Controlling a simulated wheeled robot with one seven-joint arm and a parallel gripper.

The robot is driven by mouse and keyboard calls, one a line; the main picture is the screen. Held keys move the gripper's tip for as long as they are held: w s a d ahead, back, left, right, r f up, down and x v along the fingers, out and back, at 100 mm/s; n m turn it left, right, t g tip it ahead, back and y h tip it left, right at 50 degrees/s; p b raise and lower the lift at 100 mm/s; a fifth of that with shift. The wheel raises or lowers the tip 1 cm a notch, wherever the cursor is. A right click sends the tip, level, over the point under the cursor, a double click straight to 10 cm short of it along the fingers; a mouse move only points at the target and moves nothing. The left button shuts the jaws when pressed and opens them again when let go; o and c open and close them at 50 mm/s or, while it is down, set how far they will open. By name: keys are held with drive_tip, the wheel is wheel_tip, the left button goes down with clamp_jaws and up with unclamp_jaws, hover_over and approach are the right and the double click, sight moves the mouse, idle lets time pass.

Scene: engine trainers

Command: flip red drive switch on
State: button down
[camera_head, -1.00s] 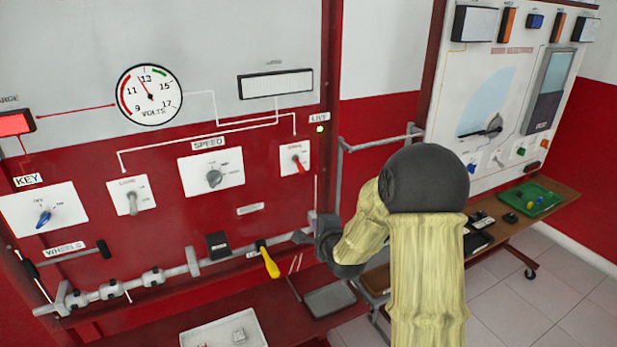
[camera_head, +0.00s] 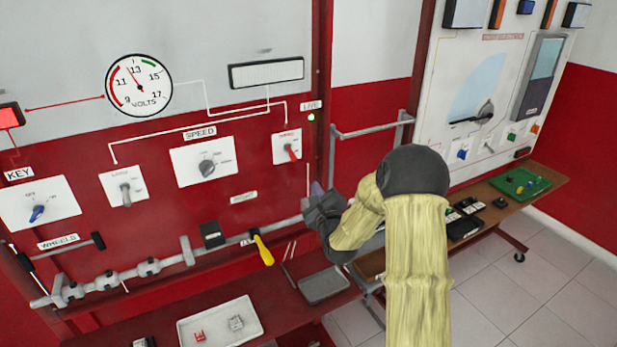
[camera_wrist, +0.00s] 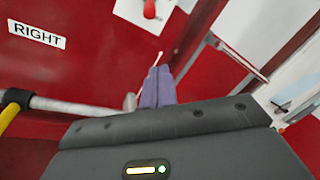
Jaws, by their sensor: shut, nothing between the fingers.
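The red drive switch (camera_head: 291,152) is a red lever on a white plate at the right end of the red panel, just left of the red post. In the wrist view its red knob (camera_wrist: 149,9) shows at the top edge, with the plate partly cut off. My gripper (camera_head: 317,190) is below and slightly right of the switch, apart from it. In the wrist view my gripper's fingers (camera_wrist: 157,88) are together, pointing up toward the panel, with nothing between them.
A horizontal rail (camera_head: 120,276) with a yellow handle (camera_head: 262,250) runs along the panel below. A grey bar (camera_head: 366,131) stands right of the post. A white tray (camera_head: 220,322) sits on the lower shelf.

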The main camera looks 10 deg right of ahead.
sight(292, 155)
drive_tip(key=w+p, duration=0.1)
drive_tip(key=w, duration=0.2)
drive_tip(key=w+r+p, duration=0.1)
drive_tip(key=w+p, duration=0.1)
drive_tip(key=w, duration=0.1)
drive_tip(key=w+p, duration=0.1)
drive_tip(key=w, duration=0.2)
drive_tip(key=shift+w+a+r, duration=0.25)
drive_tip(key=shift+w+a, duration=0.05)
drive_tip(key=shift+a, duration=0.1)
drive_tip(key=shift+s+a+r+p, duration=0.7)
drive_tip(key=shift+a+r+p, duration=0.25)
drive_tip(key=shift+a+p, duration=0.15)
drive_tip(key=shift+d, duration=0.15)
